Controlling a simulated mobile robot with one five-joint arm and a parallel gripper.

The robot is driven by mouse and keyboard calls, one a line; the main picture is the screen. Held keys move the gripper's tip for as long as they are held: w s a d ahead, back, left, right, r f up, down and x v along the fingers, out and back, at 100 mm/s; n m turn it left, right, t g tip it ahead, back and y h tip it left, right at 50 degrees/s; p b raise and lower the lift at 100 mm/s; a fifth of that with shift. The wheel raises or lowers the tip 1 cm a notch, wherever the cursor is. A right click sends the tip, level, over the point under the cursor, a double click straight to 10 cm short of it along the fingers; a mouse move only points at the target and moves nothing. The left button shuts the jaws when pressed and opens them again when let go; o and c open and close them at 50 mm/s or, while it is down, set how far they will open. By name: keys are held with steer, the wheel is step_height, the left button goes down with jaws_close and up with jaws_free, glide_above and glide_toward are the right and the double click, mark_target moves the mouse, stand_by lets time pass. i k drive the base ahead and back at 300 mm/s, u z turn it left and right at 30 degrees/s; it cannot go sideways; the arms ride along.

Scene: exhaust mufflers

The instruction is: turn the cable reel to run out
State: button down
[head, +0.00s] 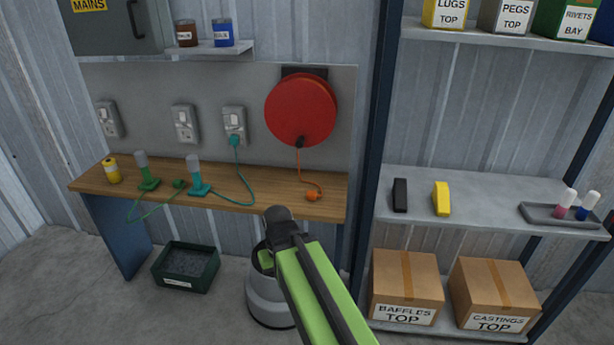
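The cable reel (300,110) is a red disc mounted on the grey wall panel above the wooden bench. A dark outlet sits at its lower edge. A short orange cable (300,166) hangs from it, with an orange plug (314,195) at the bench's right front edge. My green arm link and its dark joint show in front of the bench, below the reel. My gripper itself is not visible, and nothing is seen touching the reel.
The wooden bench (262,206) holds a green tool (147,182), a teal tool (198,188) and a yellow can (112,170). A shelf unit (480,190) stands at right.

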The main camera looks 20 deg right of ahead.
mark_target(301, 110)
steer(key=u, duration=5.6)
steer(key=i, duration=0.1)
steer(key=z, duration=2.75)
steer(key=k, duration=0.7)
steer(key=z, duration=2.1)
steer(key=i, duration=1.05)
steer(key=u, duration=0.2)
